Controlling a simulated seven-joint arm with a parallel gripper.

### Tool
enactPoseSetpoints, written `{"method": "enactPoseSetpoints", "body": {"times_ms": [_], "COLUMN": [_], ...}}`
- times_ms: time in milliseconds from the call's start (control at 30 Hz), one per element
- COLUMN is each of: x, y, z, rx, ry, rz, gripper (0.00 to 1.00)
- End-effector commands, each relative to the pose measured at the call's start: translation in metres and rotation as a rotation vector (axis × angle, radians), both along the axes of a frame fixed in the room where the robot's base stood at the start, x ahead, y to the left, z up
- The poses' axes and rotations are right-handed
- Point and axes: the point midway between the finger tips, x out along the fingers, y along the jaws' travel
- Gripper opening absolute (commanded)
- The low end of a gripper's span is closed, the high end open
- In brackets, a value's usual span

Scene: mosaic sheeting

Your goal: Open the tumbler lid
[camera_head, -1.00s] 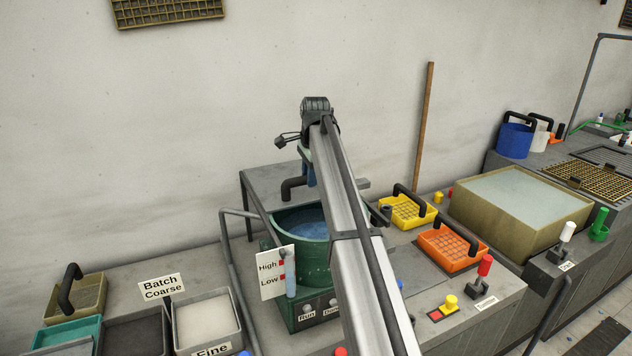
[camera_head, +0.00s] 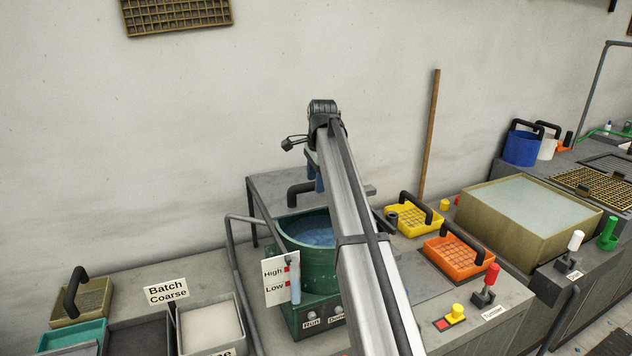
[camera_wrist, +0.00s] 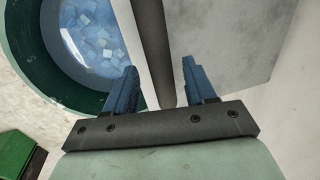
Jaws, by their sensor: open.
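The tumbler is a green drum (camera_head: 318,262) with its top uncovered; bluish water shows inside. In the wrist view the drum (camera_wrist: 30,60) is at upper left, with pale blue tiles in the water. A flat grey panel (camera_head: 272,180), seemingly the lid, stands raised behind the drum. A black handle (camera_head: 298,194) is at its front. In the wrist view a dark bar (camera_wrist: 152,40), apparently that handle, runs between the blue fingers of my gripper (camera_wrist: 160,72). The fingers are open, apart on either side of the bar. In the head view my forearm hides much of the gripper and panel.
A High/Low gauge (camera_head: 280,281) and a grey pipe (camera_head: 232,260) stand left of the drum. Yellow (camera_head: 405,226) and orange (camera_head: 457,257) baskets sit to the right, with a red lever (camera_head: 491,277) nearby. The wall is close behind.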

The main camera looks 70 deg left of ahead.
Motion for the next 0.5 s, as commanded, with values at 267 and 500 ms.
{"method": "enactPoseSetpoints", "body": {"times_ms": [267,500], "x": [0.000,0.000], "y": [-0.009,-0.018], "z": [0.051,0.093], "rx": [0.002,0.001], "ry": [0.000,0.000], "rz": [0.000,0.000], "gripper": [0.55,0.55]}}
